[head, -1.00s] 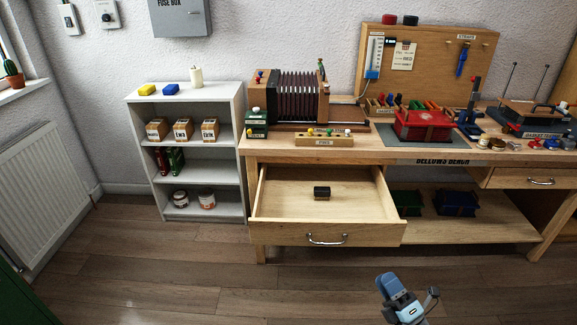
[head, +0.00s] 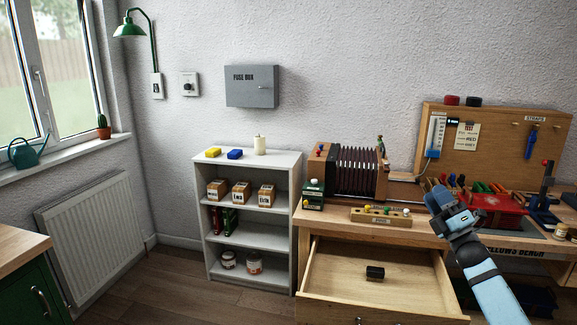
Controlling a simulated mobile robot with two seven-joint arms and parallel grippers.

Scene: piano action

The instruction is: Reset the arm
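My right arm comes in from the lower right of the head view. Its blue and dark gripper (head: 440,200) is raised in front of the workbench, over the right side of the open drawer (head: 345,310). The fingers point up and away, and I cannot tell whether they are open or shut. I see nothing clearly held in them. My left gripper is not in view. A small dark block (head: 375,273) lies in the drawer, apart from the gripper.
The bench carries an accordion-like bellows (head: 357,172), a pin rack (head: 380,216) and a red box (head: 497,203). A pegboard (head: 490,145) stands behind. A white shelf (head: 253,222) stands left of the bench. A green cabinet (head: 38,290) is at the lower left. Floor between is clear.

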